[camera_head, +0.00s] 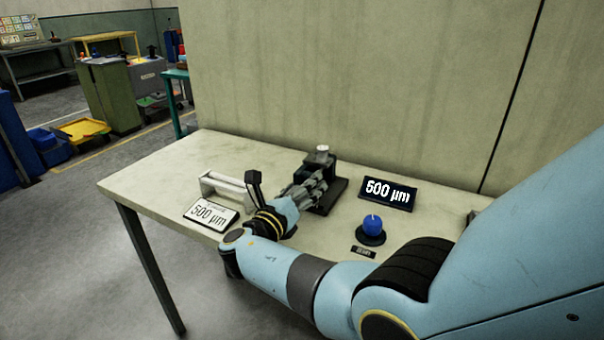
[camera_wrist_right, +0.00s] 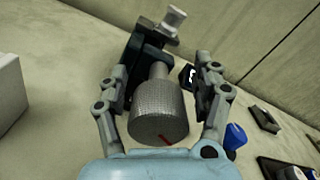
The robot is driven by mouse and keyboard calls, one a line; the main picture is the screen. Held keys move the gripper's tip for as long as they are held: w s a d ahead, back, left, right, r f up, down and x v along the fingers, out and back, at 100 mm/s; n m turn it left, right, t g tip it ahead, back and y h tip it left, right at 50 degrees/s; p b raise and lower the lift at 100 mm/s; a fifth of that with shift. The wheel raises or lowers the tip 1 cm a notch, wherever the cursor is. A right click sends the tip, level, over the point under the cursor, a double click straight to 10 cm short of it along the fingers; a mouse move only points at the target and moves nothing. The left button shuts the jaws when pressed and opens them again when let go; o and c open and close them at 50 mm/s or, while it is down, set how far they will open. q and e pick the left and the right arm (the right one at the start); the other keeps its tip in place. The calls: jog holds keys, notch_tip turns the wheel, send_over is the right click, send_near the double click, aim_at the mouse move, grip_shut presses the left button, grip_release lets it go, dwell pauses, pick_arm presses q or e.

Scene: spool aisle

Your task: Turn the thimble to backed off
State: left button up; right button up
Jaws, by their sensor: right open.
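The thimble (camera_wrist_right: 158,112) is a grey knurled cylinder with a red mark on its near end face. It sits on a dark micrometer stand (camera_head: 330,190) with a light knob on top; the stand also shows in the right wrist view (camera_wrist_right: 135,60). My right gripper (camera_wrist_right: 165,85) is open, with one finger on each side of the thimble. A gap shows on the left side; I cannot tell whether the right finger touches. In the head view my right gripper (camera_head: 308,186) hides the thimble. My left gripper is not in view.
A white card (camera_head: 211,214) reading 500 µm stands at the table's front left, before a pale block (camera_head: 228,188). A dark display (camera_head: 388,193) also reads 500 µm. A blue knob (camera_head: 372,224) on a black base stands right of my gripper. The table's left end (camera_head: 160,178) is clear.

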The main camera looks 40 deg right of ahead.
notch_tip(320, 180, up, 10)
jog(key=shift+f, duration=0.2)
